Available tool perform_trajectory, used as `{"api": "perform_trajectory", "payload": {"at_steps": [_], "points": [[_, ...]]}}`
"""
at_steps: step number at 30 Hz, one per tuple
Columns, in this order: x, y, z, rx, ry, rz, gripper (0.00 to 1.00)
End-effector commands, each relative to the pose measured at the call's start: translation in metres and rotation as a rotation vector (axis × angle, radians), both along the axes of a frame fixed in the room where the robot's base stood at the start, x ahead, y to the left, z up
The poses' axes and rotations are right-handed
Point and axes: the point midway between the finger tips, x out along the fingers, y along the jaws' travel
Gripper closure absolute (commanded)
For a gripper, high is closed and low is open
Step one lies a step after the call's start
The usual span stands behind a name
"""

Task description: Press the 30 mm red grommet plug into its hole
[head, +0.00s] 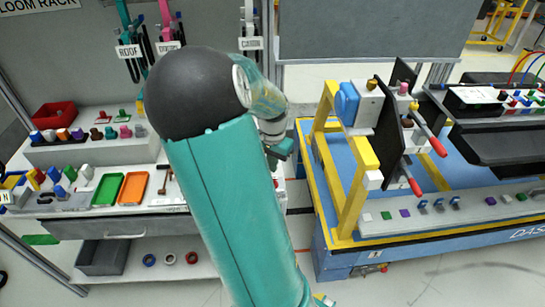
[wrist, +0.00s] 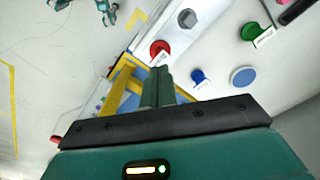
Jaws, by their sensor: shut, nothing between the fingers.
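My gripper (head: 281,148) is in front of the left end of the dashboard stand, in the gap beside the bench. Its fingers are shut and empty; in the wrist view the closed fingers (wrist: 158,87) point up the picture. A round red piece with a small white tag (wrist: 159,48) lies just beyond the fingertips in the wrist view, on a pale surface. It looks like the red grommet plug, but its size cannot be read. It appears apart from the fingers, though the depth is unclear. I cannot pick out the plug's hole; my arm hides part of the bench in the head view.
The wrist view also shows a green tagged piece (wrist: 250,31), a blue piece (wrist: 198,76), a grey-blue disc (wrist: 243,76) and a grey piece (wrist: 187,19). The yellow stand frame (head: 357,185) is close right of my gripper. A green tray (head: 108,189) and orange tray (head: 134,187) lie on the bench.

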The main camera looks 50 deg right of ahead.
Motion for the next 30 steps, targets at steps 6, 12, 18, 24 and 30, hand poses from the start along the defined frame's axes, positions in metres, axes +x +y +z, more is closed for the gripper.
{"api": "perform_trajectory", "payload": {"at_steps": [6, 12, 18, 24, 30], "points": [[0.0, -0.001, -0.022, -0.001, 0.001, -0.001, 1.0], [0.001, 0.0, -0.028, -0.001, -0.001, -0.004, 1.0], [0.001, 0.0, -0.028, -0.001, -0.001, -0.004, 1.0], [0.001, 0.0, -0.029, -0.001, 0.0, -0.004, 1.0], [0.001, 0.0, -0.033, -0.001, 0.0, -0.003, 1.0]]}}
